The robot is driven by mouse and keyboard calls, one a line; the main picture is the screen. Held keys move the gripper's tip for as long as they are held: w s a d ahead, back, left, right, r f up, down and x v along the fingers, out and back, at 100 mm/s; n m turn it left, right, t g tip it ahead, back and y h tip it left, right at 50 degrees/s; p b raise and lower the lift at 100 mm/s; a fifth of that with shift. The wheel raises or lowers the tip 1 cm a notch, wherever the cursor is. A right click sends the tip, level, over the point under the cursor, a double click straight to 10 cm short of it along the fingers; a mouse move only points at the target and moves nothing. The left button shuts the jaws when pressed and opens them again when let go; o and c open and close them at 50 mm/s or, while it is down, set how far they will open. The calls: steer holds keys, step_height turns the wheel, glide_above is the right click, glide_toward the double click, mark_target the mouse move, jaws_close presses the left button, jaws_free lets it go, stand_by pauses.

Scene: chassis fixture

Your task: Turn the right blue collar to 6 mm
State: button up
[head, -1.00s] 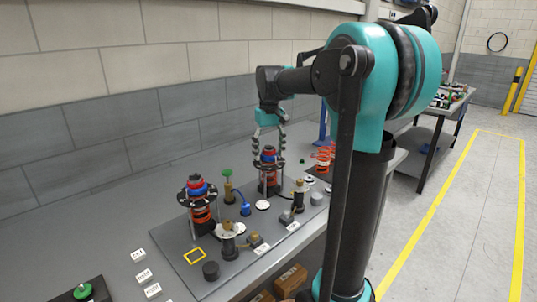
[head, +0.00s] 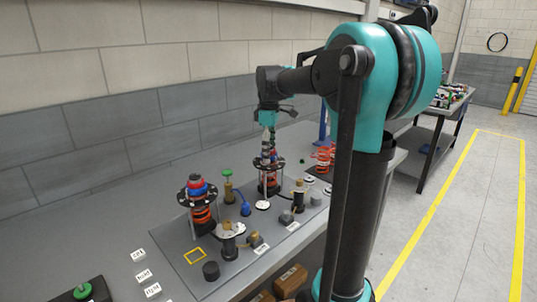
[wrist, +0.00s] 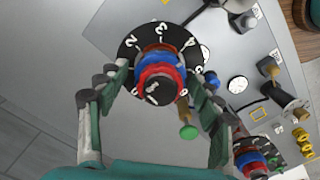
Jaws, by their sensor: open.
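The right spring unit (head: 269,181) has an orange spring and a black numbered disc (head: 283,161). In the wrist view the disc (wrist: 162,30) shows white numerals, 2, 3 and 4 among them. The right blue collar (wrist: 158,60) sits over the disc with a red ring (wrist: 160,74) and a dark cap (wrist: 152,93) nearer the camera. My gripper (head: 267,147) is above this unit, pointing down. In the wrist view my open gripper (wrist: 157,76) has one finger on each side of the collar stack. I cannot tell whether the fingers touch it. The head view mostly hides the collar behind the fingers.
A second spring unit (head: 197,205) with its own blue and red collars stands to the left. A green-topped post (head: 227,183), a blue fitting (head: 245,208) and brass fittings stand on the grey plate nearby.

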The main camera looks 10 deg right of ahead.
steer(key=n, duration=1)
steer(key=shift+c, duration=0.6)
steer(key=c, duration=1)
steer(key=m, duration=1.7)
steer(key=shift+f, duration=0.1)
